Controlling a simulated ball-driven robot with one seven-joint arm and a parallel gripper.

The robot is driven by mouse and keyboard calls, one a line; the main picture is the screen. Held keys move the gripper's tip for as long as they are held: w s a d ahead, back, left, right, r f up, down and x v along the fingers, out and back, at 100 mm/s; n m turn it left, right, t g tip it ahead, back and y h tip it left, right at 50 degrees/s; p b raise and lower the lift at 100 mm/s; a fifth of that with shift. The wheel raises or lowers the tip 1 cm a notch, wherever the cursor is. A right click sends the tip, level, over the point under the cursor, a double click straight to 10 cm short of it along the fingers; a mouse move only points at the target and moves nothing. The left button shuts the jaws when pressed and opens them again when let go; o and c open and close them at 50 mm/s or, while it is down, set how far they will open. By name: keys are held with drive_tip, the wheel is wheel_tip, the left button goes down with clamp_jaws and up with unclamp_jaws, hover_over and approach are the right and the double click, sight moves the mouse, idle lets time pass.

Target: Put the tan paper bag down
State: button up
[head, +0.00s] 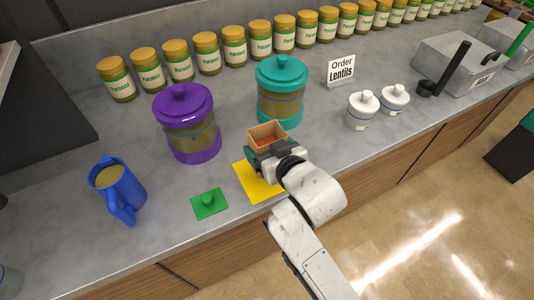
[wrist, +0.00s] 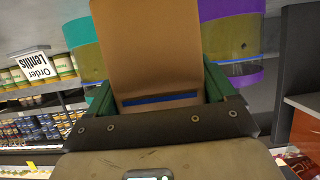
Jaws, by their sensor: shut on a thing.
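The tan paper bag (head: 266,133) is an open-topped box shape in my gripper, upright or nearly so in the head view. It fills the upper middle of the wrist view (wrist: 150,50). My gripper (wrist: 158,90) is shut on it, with a green finger on each side. In the head view my gripper (head: 256,154) is over the far part of a yellow mat (head: 257,187). The bag's underside is hidden, so I cannot tell whether it touches the counter.
A purple jar (head: 187,130) and a teal jar (head: 281,95) stand close behind the bag. White pots (head: 362,112) are to the right. Several labelled jars line the back.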

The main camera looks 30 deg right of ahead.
drive_tip(key=shift+f, duration=1.6)
drive_tip(key=shift+f, duration=0.15)
drive_tip(key=o, duration=0.9)
drive_tip(key=shift+o, duration=0.2)
